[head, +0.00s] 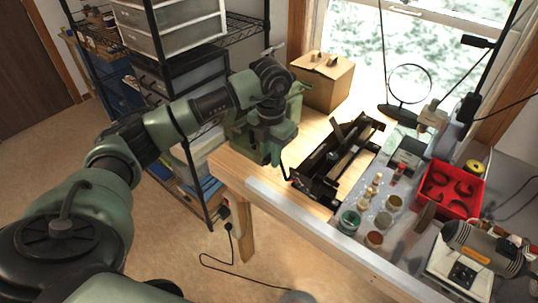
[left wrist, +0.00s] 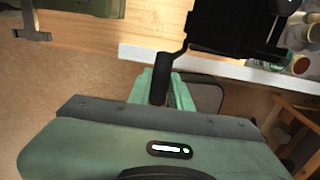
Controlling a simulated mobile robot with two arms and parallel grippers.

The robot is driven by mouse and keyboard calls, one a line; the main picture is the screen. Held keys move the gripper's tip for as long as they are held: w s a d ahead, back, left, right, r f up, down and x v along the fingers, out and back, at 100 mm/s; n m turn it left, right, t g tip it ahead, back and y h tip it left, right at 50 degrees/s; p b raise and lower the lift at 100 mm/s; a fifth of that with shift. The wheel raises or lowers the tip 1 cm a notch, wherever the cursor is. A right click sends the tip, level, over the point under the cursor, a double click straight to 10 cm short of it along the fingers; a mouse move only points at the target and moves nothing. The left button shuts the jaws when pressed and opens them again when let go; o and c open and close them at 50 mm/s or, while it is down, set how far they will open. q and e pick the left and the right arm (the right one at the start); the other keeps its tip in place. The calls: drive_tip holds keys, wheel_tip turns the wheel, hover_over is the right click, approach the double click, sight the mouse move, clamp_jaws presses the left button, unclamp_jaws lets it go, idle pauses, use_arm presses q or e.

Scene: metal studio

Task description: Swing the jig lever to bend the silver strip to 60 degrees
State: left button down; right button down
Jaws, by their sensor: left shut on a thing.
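The black bending jig (head: 325,170) sits on the wooden bench beside my left gripper. In the left wrist view its dark body (left wrist: 235,25) is at the upper right. A black cranked lever (left wrist: 178,52) runs from the jig down to my left gripper (left wrist: 163,95). The gripper's green fingers are shut around the lever's upright handle. In the head view my left gripper (head: 273,160) is at the bench's left end, and the lever (head: 286,172) shows between it and the jig. I cannot make out the silver strip or its bend angle. My right gripper is out of view.
Jars (head: 350,220), a red tray (head: 449,190) and a magnifier (head: 408,84) crowd the bench to the right. A black shelf rack (head: 255,25) stands left of the bench. Floor in front is mostly clear.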

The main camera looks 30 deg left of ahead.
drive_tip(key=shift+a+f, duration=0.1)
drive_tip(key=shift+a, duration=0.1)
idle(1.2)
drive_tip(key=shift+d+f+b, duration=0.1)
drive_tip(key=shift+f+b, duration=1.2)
drive_tip(key=shift+b, duration=0.15)
idle(5.2)
